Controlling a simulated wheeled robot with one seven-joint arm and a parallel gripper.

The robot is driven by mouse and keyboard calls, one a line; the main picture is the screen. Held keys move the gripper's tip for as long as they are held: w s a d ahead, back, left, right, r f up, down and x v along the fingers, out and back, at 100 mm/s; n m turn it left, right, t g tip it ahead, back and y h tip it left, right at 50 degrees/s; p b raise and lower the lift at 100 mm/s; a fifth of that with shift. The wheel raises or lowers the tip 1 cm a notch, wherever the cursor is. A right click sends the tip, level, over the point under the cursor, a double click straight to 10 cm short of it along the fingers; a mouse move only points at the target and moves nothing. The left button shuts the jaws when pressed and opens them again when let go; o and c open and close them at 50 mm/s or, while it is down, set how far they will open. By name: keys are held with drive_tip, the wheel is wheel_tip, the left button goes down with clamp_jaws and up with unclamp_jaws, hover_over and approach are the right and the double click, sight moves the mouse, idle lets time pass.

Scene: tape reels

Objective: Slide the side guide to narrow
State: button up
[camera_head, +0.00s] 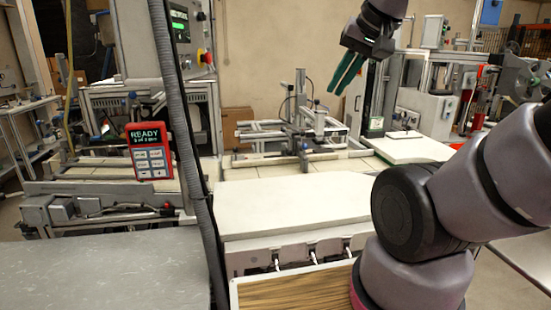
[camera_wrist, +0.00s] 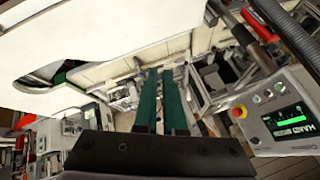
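My gripper (camera_head: 347,75) hangs in the air at the upper middle of the head view, its two green fingers pointing down and left. A narrow gap shows between the fingers, and nothing is held in it. In the wrist view the green fingers (camera_wrist: 160,102) run side by side, also with a slim gap. A metal frame with rails and a small upright post (camera_head: 300,115) stands on the pale bench beyond and below my gripper. The side guide may be part of this frame; I cannot tell which part, nor its setting. The fingers appear clear of the frame.
A red handheld panel reading READY (camera_head: 149,150) stands at the left. A control box with a green screen (camera_wrist: 275,118) shows at the right of the wrist view. A pale tabletop (camera_head: 290,205) is clear. A dark hose (camera_head: 185,130) hangs in front at left.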

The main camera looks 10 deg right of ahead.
drive_tip(key=o, duration=0.5)
drive_tip(key=shift+w+r, duration=0.2)
drive_tip(key=shift+w, duration=0.05)
drive_tip(key=shift+o, duration=1.1)
drive_tip(key=w+a+r+m, duration=0.1)
drive_tip(key=w+r+m, duration=0.1)
drive_tip(key=w, duration=0.5)
drive_tip(key=w+a+r+m+g, duration=0.1)
drive_tip(key=w+r+m, duration=0.1)
drive_tip(key=w, duration=0.6)
drive_tip(key=shift+w+a+y, duration=0.15)
drive_tip(key=shift+a+y, duration=0.05)
drive_tip(key=shift+y, duration=0.2)
drive_tip(key=m+g+y, duration=0.1)
drive_tip(key=m+g, duration=0.2)
drive_tip(key=m, duration=0.9)
hover_over(237, 148)
drive_tip(key=s+d, duration=0.3)
drive_tip(key=d, duration=0.1)
wheel_tip(237, 148, down, 28)
drive_tip(key=x, duration=1.1)
drive_tip(key=shift+w+a+r, duration=0.1)
drive_tip(key=shift+a+r, duration=0.1)
drive_tip(key=shift+a, duration=0.05)
drive_tip(key=shift+c, duration=0.3)
clamp_jaws()
